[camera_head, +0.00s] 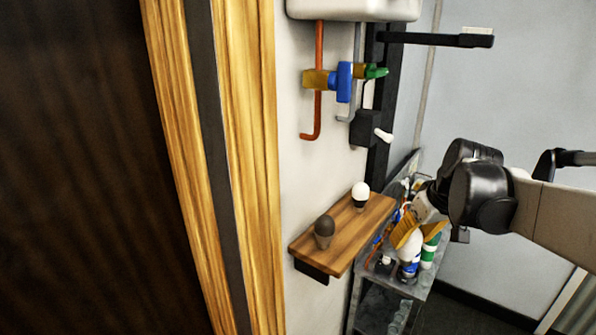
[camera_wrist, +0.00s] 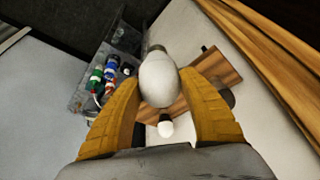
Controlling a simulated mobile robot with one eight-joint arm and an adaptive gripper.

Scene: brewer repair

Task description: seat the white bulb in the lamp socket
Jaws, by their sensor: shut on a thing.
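My gripper (camera_wrist: 159,84) has yellow fingers shut on a white bulb (camera_wrist: 157,76), its greyish base pointing away from the wrist. In the head view my gripper (camera_head: 418,236) hangs in front of the cart, right of the wooden shelf, with the held bulb (camera_head: 411,243) between its fingers. Another white bulb with a black base (camera_head: 360,192) stands upright on the shelf; it also shows in the wrist view (camera_wrist: 166,129). A dark bulb (camera_head: 324,230) stands at the shelf's near end. I cannot tell for certain which thing is the lamp socket.
The wooden shelf (camera_head: 345,243) juts from the wall. A black wall fitting (camera_head: 366,130) with a white tip is above it, near pipes with a blue-and-yellow valve (camera_head: 344,80). The metal cart (camera_head: 385,285) below holds several bottles. A wood door frame stands left.

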